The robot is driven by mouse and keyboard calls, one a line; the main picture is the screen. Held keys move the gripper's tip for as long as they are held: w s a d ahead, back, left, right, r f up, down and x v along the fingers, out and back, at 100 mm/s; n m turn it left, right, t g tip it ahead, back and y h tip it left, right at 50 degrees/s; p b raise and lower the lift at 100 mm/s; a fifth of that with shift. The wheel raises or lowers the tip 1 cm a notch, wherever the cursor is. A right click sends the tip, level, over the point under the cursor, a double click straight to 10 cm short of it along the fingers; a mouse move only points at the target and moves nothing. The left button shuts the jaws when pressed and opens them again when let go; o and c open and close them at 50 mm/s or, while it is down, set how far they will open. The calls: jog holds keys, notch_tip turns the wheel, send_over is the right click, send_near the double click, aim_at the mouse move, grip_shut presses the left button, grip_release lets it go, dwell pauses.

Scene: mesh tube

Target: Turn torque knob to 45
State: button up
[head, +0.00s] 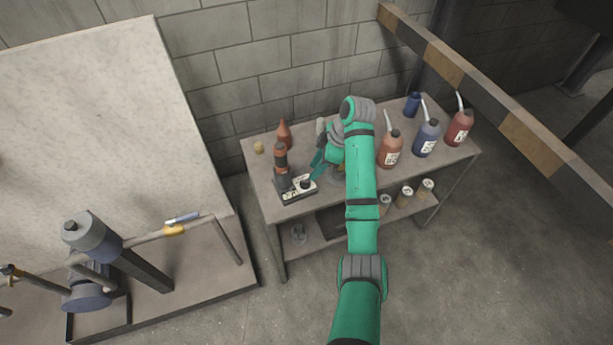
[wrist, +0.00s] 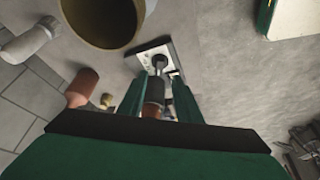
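A small device with a pale panel (head: 298,189) sits at the front left of the workbench, a dark round knob (head: 305,183) on its top. In the wrist view the panel (wrist: 146,54) and knob (wrist: 160,63) show beyond the fingertips. A dark upright cylinder with red-brown bands (head: 281,160) stands at the panel's left end; it shows between the fingers in the wrist view (wrist: 154,90). My gripper (head: 315,172) points down to the right of the knob. Its teal fingers are apart in the wrist view (wrist: 157,82), with no visible grip. Contact with the knob cannot be told.
The workbench (head: 335,190) also holds a red-brown bottle (head: 284,134) at the back left and large bottles (head: 390,150) on the right. Jars (head: 405,197) stand on the lower shelf. A block wall is behind. A large round opening (wrist: 105,15) shows in the wrist view.

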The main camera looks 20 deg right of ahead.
aim_at(306, 181)
jog(key=x, duration=0.5)
jog(key=shift+s+d+f, duration=0.15)
jog(key=shift+w+a+f, duration=0.2)
jog(key=shift+a+f, duration=0.1)
jog(key=shift+f, duration=0.2)
grip_shut()
